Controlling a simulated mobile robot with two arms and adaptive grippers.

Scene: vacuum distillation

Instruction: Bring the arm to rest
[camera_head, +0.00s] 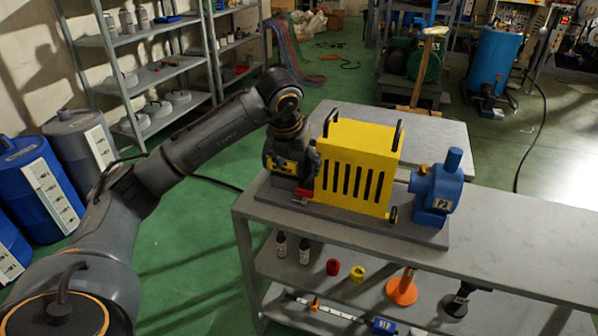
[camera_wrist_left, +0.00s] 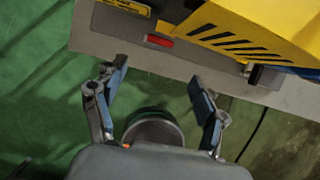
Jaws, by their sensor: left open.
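My left arm (camera_head: 190,145) comes in from the left and bends down at a dark wrist (camera_head: 287,122) by the left end of the yellow pump. Its fingers cannot be made out in the head view. In the left wrist view my left gripper (camera_wrist_left: 158,73) is open, with its two fingers wide apart and nothing gripped between them. The yellow slotted pump housing (camera_head: 356,165) stands on the grey bench (camera_head: 500,230). It also shows in the left wrist view (camera_wrist_left: 240,30), beyond the fingertips. A red part (camera_wrist_left: 159,41) lies left of the housing. My right gripper is not in view.
A blue pump part (camera_head: 437,190) marked P3 stands right of the yellow housing. Bottles (camera_head: 304,250) and funnels (camera_head: 402,288) are on the bench's lower shelf. Blue drums (camera_head: 38,185) and metal shelving (camera_head: 150,75) stand at the left. Green floor (camera_head: 190,245) is clear left of the bench.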

